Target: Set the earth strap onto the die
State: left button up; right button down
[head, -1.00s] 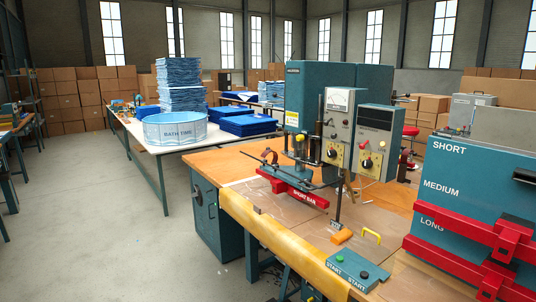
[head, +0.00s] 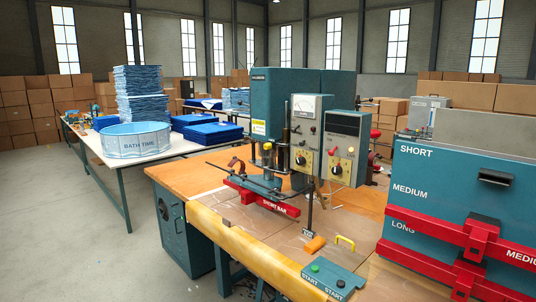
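The red die marked SHORT BAR (head: 264,198) hangs or sits low under the teal welding press (head: 262,105), just above the bench top. A thin dark upright piece with a small foot (head: 308,232) stands at the right end of the die. It may be the earth strap, but I cannot tell for sure, nor whether it touches the die. Neither of my grippers shows in the head view.
An orange block (head: 315,244) and a yellow handle (head: 345,242) lie on the wooden bench (head: 185,175). A START button box (head: 333,282) is at the front edge. A teal rack (head: 450,185) with red bars stands at right. A table with a BATH TIME pool (head: 136,141) is behind left.

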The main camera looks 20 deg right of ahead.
aim_at(242, 169)
jog(key=i+j+z, duration=0.3)
jog(key=i+j, duration=0.25)
jog(key=i, duration=0.15)
jog(key=i+j+z, duration=0.35)
jog(key=i+j, duration=0.7)
jog(key=j, duration=0.15)
jog(key=i+j, duration=0.8)
jog(key=j, duration=0.25)
jog(key=i+j, duration=0.4)
jog(key=j+z, duration=0.05)
jog(key=j, duration=0.05)
